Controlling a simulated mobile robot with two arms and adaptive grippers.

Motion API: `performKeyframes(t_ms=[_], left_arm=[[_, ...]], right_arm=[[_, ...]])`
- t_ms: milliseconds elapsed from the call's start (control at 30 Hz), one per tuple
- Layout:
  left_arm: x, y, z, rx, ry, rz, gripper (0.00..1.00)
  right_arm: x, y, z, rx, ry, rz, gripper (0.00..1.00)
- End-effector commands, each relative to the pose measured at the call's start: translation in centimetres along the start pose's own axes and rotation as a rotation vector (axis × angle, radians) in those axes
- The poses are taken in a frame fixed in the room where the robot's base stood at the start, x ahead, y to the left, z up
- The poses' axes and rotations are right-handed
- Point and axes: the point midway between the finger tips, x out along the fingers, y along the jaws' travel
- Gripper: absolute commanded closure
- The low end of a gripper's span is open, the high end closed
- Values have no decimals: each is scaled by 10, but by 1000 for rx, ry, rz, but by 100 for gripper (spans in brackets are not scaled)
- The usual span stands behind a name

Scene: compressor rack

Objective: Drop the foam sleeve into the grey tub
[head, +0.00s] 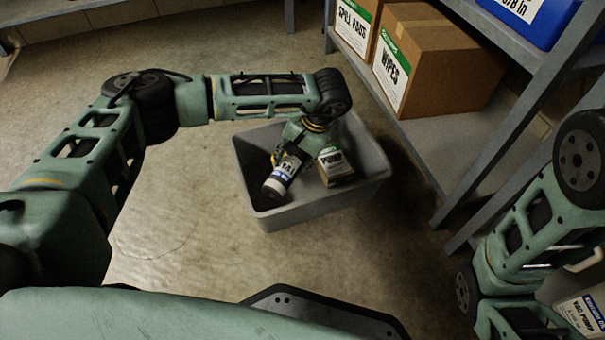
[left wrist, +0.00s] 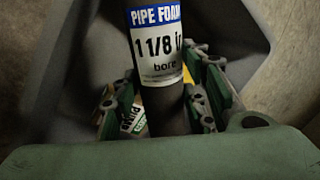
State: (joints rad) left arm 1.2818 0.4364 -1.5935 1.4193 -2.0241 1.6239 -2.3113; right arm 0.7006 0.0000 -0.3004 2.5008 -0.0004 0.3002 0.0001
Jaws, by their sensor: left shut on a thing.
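The foam sleeve (head: 284,174) is a dark tube with a white, blue-edged label. In the left wrist view the sleeve (left wrist: 156,50) shows the words PIPE FOAM and 1 1/8 in bore. My left gripper (head: 297,148) is shut on the sleeve, with fingers (left wrist: 160,108) on both sides of it. The sleeve is tilted, its labelled end toward me. The grey tub (head: 265,214) stands on the floor, and gripper and sleeve are over its opening. I cannot tell how far down the sleeve hangs. My right gripper is not in view.
A small PUMP box (head: 334,166) is in the tub, right of the sleeve. A metal shelf (head: 448,140) at the right holds a WIPES carton (head: 440,62), another carton and a blue bin (head: 540,20). A white jug (head: 585,312) is at bottom right. Floor left of the tub is clear.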

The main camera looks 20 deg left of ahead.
Motion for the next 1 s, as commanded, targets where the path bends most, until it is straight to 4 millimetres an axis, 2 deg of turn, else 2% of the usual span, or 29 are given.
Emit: performKeyframes(t_ms=[67, 100, 300, 667, 833, 1000], left_arm=[[-1, 0, 0, 0, 0, 0, 79], [-1, 0, 0, 0, 0, 0, 56], [-1, 0, 0, 0, 1, 0, 39], [-3, 0, 0, 0, 1, 0, 38], [-25, 0, -1, 2, 5, 1, 38], [-62, 0, -1, 2, 6, 0, 38]], right_arm=[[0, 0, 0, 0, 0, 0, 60], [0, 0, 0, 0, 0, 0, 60], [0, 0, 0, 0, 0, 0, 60], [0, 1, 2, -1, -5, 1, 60], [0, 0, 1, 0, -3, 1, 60], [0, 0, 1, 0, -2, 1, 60]])
